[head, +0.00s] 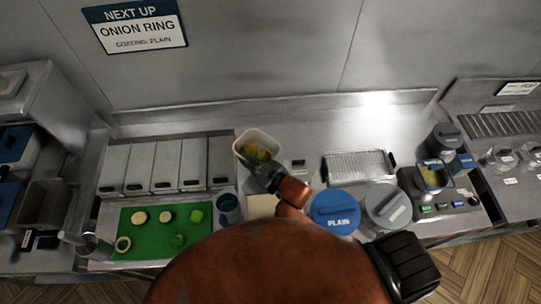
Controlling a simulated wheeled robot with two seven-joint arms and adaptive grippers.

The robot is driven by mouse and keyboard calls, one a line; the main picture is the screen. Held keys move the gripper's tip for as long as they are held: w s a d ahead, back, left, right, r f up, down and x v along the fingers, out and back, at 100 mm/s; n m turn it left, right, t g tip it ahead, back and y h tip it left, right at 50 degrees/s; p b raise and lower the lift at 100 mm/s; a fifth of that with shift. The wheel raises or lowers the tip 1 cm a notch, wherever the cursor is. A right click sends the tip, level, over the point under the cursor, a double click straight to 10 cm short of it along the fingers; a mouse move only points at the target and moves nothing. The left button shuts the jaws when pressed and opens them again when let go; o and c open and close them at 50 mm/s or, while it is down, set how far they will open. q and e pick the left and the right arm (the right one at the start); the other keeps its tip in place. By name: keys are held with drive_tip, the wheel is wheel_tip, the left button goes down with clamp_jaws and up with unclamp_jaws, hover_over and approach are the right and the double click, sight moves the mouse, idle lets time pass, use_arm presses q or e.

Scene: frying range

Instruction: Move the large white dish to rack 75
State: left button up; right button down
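A white dish (243,139) with rounded corners stands out at the back centre in the head view, with yellow-green pieces (258,153) in it. My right gripper (260,172) is at the dish's near side and overlaps its near rim. The fingers are small and dark here, so I cannot tell whether they are closed on the rim. I cannot tell whether the dish rests on the counter or is lifted. A wire rack (360,166) lies to the right of the dish; no number is readable on it. My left gripper is not in view.
A blue-lidded "PLAIN" tub (336,209) and a grey-lidded tub (388,204) stand in front of the rack. A green board (147,240) with several cut pieces lies at left, below a row of grey bins (165,164). A blue cup (230,207) stands beside the board.

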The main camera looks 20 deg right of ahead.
sight(251, 148)
drive_tip(key=w+d+f, duration=0.1)
drive_tip(key=w, duration=0.1)
drive_tip(key=w+d+f, duration=0.1)
drive_tip(key=w, duration=0.2)
drive_tip(key=w+f+p, duration=0.1)
drive_tip(key=w, duration=0.1)
drive_tip(key=shift+w+d, duration=0.2)
drive_tip(key=shift+d, duration=0.2)
drive_tip(key=w+f, duration=0.1)
drive_tip(key=f, duration=0.1)
drive_tip(key=w+d+f, duration=0.1)
drive_tip(key=w+f, duration=0.2)
drive_tip(key=f, duration=0.1)
drive_tip(key=shift+w+d, duration=0.2)
drive_tip(key=shift+d, duration=0.1)
drive_tip(key=shift+f+p, duration=0.5)
drive_tip(key=shift+f, duration=1.1)
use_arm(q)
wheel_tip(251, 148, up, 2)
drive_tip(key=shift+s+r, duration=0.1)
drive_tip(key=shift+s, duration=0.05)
use_arm(e)
drive_tip(key=c, duration=2.6)
unclamp_jaws()
drive_tip(key=shift+f, duration=0.25)
drive_tip(key=shift+c, duration=0.2)
drive_tip(key=o, duration=0.5)
